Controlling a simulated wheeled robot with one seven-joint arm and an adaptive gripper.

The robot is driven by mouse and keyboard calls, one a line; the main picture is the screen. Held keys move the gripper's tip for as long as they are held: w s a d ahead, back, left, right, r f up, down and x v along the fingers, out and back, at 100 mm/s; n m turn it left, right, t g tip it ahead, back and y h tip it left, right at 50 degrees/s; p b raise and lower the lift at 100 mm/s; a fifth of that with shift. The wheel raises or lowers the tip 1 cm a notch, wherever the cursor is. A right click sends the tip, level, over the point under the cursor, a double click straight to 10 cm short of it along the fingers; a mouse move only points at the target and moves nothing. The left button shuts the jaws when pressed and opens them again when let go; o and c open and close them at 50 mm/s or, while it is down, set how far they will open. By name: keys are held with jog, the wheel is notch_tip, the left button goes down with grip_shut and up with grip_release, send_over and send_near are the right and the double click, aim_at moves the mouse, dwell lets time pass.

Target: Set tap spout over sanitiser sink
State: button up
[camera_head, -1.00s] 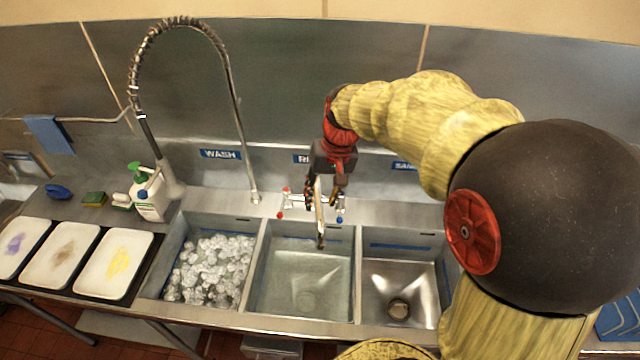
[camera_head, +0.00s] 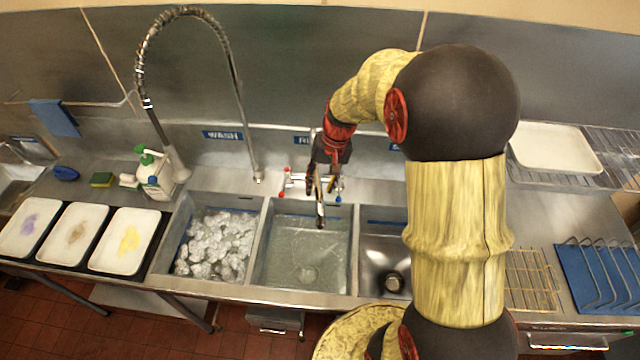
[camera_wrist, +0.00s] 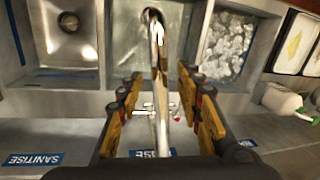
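The metal tap spout (camera_head: 320,212) points forward over the middle rinse sink (camera_head: 290,268). In the wrist view the spout (camera_wrist: 157,60) runs up between the two fingers, with a gap on each side. My gripper (camera_head: 323,185) is open around the spout, above the tap body with its red and blue handles. The gripper's orange fingers (camera_wrist: 161,105) also show in the wrist view. The sanitiser sink (camera_head: 372,272) is empty, right of the rinse sink and partly hidden by my arm. It lies at the left in the wrist view (camera_wrist: 85,47).
The wash sink (camera_head: 183,240) holds foam at the left. A tall spring hose (camera_head: 232,85) arches above it. A soap bottle (camera_head: 157,180) and several trays (camera_head: 125,242) stand farther left. A rack (camera_head: 530,280) and a blue tray (camera_head: 580,285) lie right of my arm.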

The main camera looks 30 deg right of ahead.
jog(key=shift+a+f, duration=0.1)
jog(key=shift+f, duration=0.25)
jog(key=shift+c, duration=0.4)
jog(key=c, duration=0.7)
grip_shut()
